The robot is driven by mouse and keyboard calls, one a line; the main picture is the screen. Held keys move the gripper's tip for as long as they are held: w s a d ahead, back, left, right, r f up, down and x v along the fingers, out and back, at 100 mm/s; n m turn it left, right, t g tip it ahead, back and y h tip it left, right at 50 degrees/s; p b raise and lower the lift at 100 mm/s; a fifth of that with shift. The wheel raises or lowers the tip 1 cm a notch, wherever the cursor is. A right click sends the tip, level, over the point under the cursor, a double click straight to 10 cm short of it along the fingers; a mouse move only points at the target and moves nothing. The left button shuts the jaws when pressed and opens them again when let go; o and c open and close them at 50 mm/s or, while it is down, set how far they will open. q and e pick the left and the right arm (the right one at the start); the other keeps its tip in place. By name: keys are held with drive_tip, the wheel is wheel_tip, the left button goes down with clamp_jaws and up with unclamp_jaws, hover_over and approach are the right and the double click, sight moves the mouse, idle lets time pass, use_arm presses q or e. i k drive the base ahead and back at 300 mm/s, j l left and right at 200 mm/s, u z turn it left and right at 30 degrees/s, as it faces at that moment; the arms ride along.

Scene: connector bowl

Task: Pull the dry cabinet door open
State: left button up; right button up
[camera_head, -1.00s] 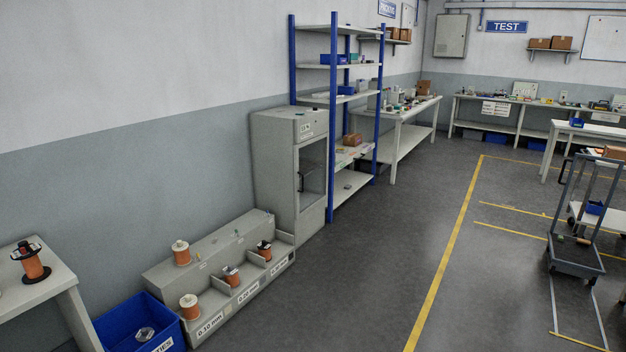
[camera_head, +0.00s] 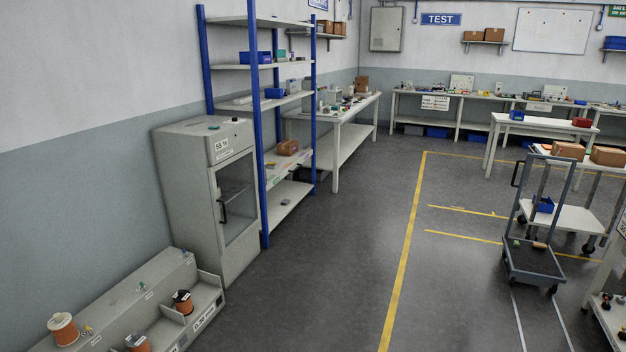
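The dry cabinet (camera_head: 180,180) is a tall grey cabinet against the left wall, left of the blue-post shelving. Its door (camera_head: 238,208) has a glass pane and faces right toward the open floor; it looks shut. A dark vertical handle (camera_head: 223,206) sits on the left side of the door. A small display with a reading is on the panel above the door. Neither of my grippers shows in the head view.
A low spool rack (camera_head: 130,298) with orange wire spools stands in front of the cabinet at lower left. A shelving unit (camera_head: 256,120) stands just beyond it. A trolley (camera_head: 535,260) is at the right. The grey floor (camera_head: 320,270) between is clear.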

sight(224, 249)
drive_tip(key=i, duration=1.75)
